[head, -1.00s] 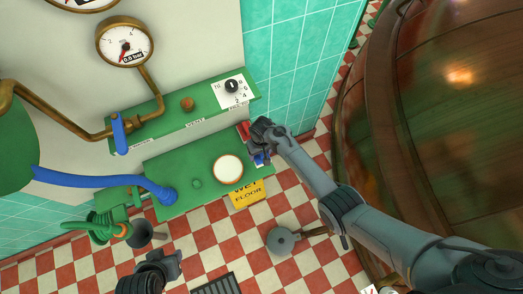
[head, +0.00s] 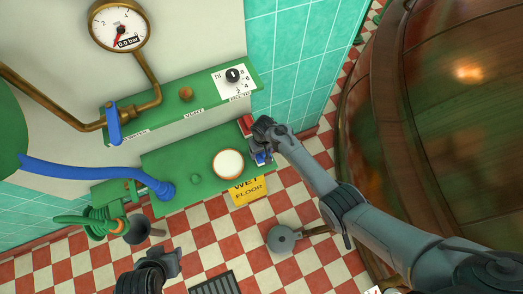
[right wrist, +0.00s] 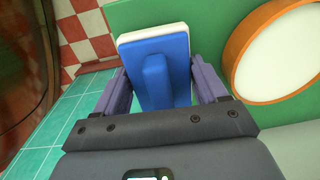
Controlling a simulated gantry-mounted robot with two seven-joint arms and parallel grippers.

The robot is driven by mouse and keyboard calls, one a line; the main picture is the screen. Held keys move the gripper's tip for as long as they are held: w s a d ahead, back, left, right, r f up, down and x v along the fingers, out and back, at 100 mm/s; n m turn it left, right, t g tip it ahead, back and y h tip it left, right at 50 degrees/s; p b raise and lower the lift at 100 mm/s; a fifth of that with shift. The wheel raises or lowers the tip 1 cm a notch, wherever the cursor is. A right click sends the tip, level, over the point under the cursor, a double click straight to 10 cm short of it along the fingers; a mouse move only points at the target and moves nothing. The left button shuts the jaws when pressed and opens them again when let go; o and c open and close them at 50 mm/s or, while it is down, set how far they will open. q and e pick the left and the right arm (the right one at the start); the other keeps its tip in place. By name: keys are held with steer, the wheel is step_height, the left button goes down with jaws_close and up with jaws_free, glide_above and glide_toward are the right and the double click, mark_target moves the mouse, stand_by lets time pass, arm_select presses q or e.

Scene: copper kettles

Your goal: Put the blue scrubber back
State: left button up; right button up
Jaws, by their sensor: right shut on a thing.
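The blue scrubber (right wrist: 166,75), a blue block with a raised handle and a white pad, sits between the two purple fingers of my right gripper (right wrist: 158,88) in the right wrist view. The fingers are shut on its handle. In the head view my right gripper (head: 263,143) is at the right end of the green bench, and a small part of the blue scrubber (head: 261,158) shows beneath it. I cannot tell whether the scrubber touches the bench. My left gripper (head: 168,266) is low in the head view, away from the bench; its finger opening is unclear.
A red item (head: 246,124) lies just behind my right gripper. A white round, orange-rimmed thing (head: 228,164) stands left of it on the green bench (head: 170,160). A yellow wet-floor sign (head: 248,190) is in front. A large copper kettle (head: 450,120) fills the right side.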

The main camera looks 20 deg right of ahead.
steer(key=shift+f, duration=0.15)
stand_by(0.3)
steer(key=shift+f, duration=0.35)
steer(key=o, duration=1)
step_height(320, 180, up, 9)
steer(key=p, duration=0.4)
steer(key=shift+d+r, duration=0.15)
steer(key=shift+r, duration=0.75)
